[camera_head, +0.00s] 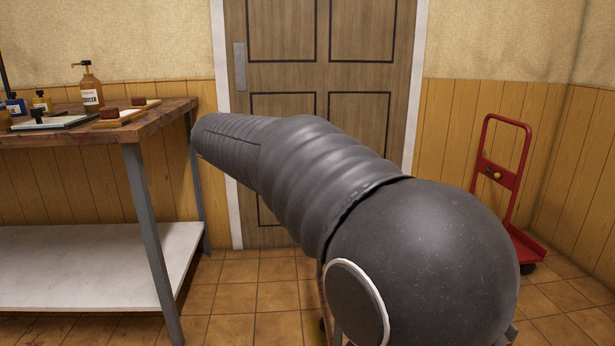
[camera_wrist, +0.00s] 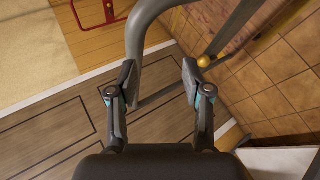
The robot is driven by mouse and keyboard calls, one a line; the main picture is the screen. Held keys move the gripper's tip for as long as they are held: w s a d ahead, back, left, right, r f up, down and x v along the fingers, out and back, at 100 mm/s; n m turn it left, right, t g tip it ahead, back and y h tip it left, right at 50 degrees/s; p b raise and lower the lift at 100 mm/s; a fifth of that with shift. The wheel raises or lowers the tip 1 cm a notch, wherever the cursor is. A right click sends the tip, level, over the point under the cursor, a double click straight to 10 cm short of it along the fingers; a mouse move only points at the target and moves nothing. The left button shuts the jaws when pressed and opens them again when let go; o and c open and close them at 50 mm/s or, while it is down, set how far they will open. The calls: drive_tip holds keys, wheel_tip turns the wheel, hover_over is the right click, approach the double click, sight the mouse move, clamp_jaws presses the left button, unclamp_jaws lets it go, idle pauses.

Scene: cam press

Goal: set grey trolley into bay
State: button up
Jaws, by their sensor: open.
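The grey trolley shows in the wrist view as a bent grey tube handle (camera_wrist: 137,38) with a yellow knob (camera_wrist: 204,61) on its crossbar. My gripper (camera_wrist: 158,68) is open, with its two fingers spread at the handle. The left side of the tube runs down close to the left fingertip; I cannot tell whether they touch. The knob lies just beyond the right fingertip. In the head view my arm covers the middle, and the trolley and gripper are mostly hidden behind it. I cannot make out the bay in either view.
A red trolley (camera_head: 503,171) stands at the right by the wall; its handle also shows in the wrist view (camera_wrist: 95,25). A wooden bench (camera_head: 160,120) with bottles and a white lower shelf (camera_head: 90,265) stands at the left. A closed door (camera_head: 318,60) is behind.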

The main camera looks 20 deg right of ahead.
drive_tip(key=w+a+r+m+h+b, duration=0.1)
drive_tip(key=w+a+h+b, duration=0.3)
drive_tip(key=w, duration=0.6)
drive_tip(key=shift+g+h, duration=0.3)
drive_tip(key=shift+h, duration=0.1)
drive_tip(key=x, duration=1.4)
drive_tip(key=shift+s+d+r, duration=0.15)
drive_tip(key=shift+d+r, duration=0.05)
drive_tip(key=shift+d, duration=0.05)
clamp_jaws()
drive_tip(key=shift+a, duration=0.1)
